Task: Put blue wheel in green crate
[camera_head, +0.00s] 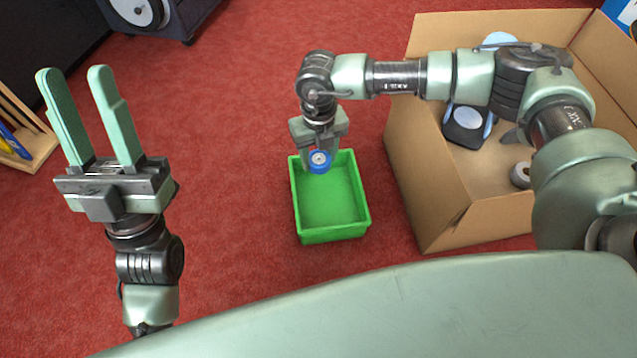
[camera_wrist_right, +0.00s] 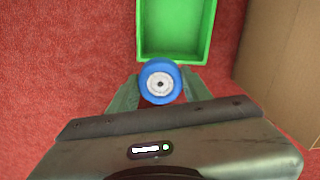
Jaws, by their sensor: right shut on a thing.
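The blue wheel (camera_head: 320,161) has a pale hub and is held in my right gripper (camera_head: 318,164), over the far left part of the green crate. The right wrist view shows the wheel (camera_wrist_right: 160,82) between the two fingers (camera_wrist_right: 160,95). The green crate (camera_head: 331,235) stands on the red floor and its visible inside is empty. It also shows at the top of the right wrist view (camera_wrist_right: 142,40). My left gripper (camera_head: 73,82) is open and empty at the left, fingers pointing up in the picture, well apart from the crate.
A large open cardboard box (camera_head: 446,190) stands right of the crate, with a grey roll (camera_head: 520,175) and other items inside. A wooden rack (camera_head: 30,145) is at the far left. Red carpet is free between my left gripper and the crate.

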